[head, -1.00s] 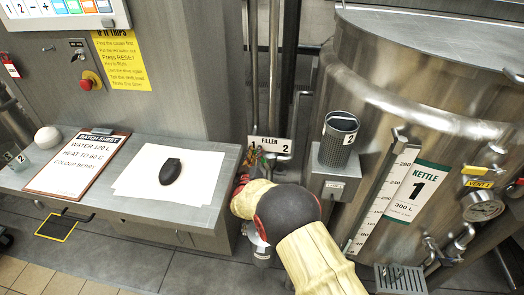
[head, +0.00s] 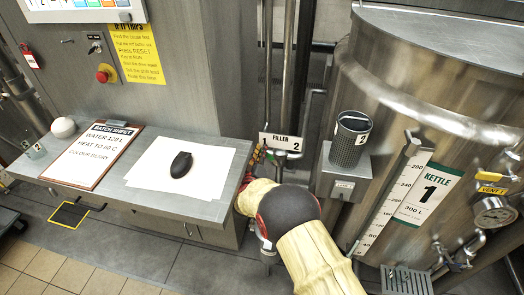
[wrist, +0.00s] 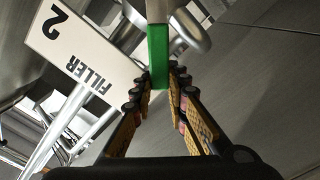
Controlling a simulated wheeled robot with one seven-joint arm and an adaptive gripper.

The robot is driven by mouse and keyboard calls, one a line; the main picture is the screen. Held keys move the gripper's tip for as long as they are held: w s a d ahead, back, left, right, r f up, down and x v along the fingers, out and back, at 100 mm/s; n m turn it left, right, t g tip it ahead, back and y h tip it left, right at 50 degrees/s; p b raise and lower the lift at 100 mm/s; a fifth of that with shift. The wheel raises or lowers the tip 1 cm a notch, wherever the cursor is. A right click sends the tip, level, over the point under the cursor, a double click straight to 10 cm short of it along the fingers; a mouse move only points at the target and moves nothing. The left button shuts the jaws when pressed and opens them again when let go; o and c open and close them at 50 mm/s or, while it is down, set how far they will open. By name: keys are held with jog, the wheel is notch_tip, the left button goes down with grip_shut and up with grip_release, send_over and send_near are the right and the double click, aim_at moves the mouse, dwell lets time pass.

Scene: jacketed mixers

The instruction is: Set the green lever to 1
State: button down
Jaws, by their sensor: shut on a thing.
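The green lever (wrist: 158,58) shows in the wrist view, upright in the picture, its lower end between my fingertips. My gripper (wrist: 160,85) is shut on the green lever, with a finger on each side of it. In the head view my gripper (head: 256,158) is mostly hidden by my own wrist, low beside the filler post. The lever cannot be made out there. A white sign reading FILLER 2 (head: 279,142) is just above my gripper, and it also shows in the wrist view (wrist: 82,55).
A grey bench (head: 130,192) with a batch sheet (head: 92,155) and a dark oval object (head: 180,164) on white paper stands left of my arm. The steel kettle 1 (head: 440,90) and a perforated cup (head: 348,139) stand close on the right. Pipes (head: 288,70) rise behind.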

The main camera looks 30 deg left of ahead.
jog(key=c, duration=1.7)
grip_release()
jog(key=shift+a, duration=0.1)
jog(key=shift+s, duration=0.1)
jog(key=v, duration=0.7)
jog(key=shift+s+f, duration=0.1)
jog(key=shift+s, duration=0.1)
